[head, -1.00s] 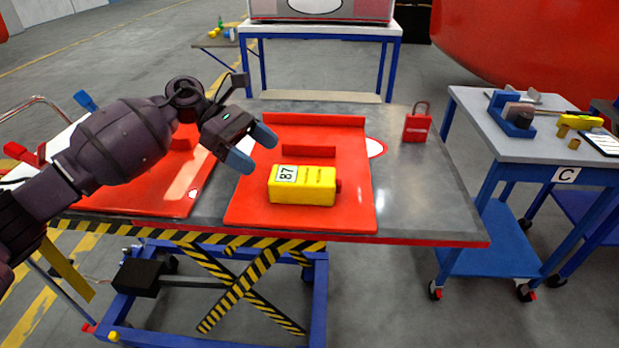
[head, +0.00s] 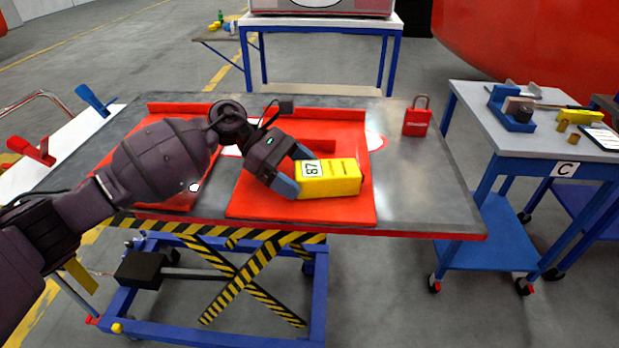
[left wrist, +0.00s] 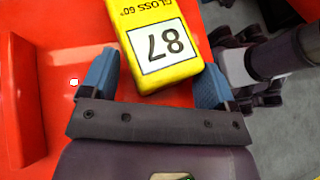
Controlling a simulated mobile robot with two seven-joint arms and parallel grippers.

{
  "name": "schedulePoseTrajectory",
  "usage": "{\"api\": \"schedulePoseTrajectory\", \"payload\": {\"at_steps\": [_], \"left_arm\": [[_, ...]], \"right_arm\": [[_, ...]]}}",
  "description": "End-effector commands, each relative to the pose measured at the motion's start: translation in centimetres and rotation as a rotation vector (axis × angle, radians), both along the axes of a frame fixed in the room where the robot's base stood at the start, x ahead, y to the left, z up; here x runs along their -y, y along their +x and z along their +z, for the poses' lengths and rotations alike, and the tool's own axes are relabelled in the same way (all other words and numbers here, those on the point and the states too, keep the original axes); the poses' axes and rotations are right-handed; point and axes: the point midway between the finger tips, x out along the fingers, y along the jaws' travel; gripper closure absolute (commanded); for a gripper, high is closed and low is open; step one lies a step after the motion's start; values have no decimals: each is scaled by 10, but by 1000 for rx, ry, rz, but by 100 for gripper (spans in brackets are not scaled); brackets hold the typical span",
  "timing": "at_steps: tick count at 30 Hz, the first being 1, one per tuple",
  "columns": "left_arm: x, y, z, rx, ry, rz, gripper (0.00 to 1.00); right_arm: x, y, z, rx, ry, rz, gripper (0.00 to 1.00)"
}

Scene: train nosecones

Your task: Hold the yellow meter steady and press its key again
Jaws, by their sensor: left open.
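The yellow meter (head: 335,180), with a white label reading 87, lies on the right-hand red tray (head: 255,208). My left gripper (head: 297,170) is open at the meter's left, labelled end, with one blue finger on each side of it. In the left wrist view the meter (left wrist: 158,18) reaches between the open fingers (left wrist: 158,66). A gap shows at the left finger; the right finger is very close, and I cannot tell if it touches. The meter's key is not clear in either view. My right gripper is not in view.
A red padlock (head: 417,120) stands on the grey tabletop (head: 425,180) to the right. A cart marked C (head: 520,150) holds a blue fixture (head: 510,112) and yellow items.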

Motion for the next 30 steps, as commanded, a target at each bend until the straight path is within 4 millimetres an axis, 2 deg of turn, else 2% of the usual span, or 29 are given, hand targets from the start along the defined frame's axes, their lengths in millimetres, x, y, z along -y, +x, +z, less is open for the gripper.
{"api": "schedulePoseTrajectory", "payload": {"at_steps": [8,9,12,19,30], "left_arm": [[1,-1,0,0,0,-1,19],[1,-1,0,0,0,-1,20],[1,0,0,0,0,-1,34],[1,0,1,0,-1,-1,39],[1,0,1,1,-1,0,42]], "right_arm": [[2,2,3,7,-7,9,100],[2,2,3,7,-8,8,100],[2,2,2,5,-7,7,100],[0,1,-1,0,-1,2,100],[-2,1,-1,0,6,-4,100]]}}
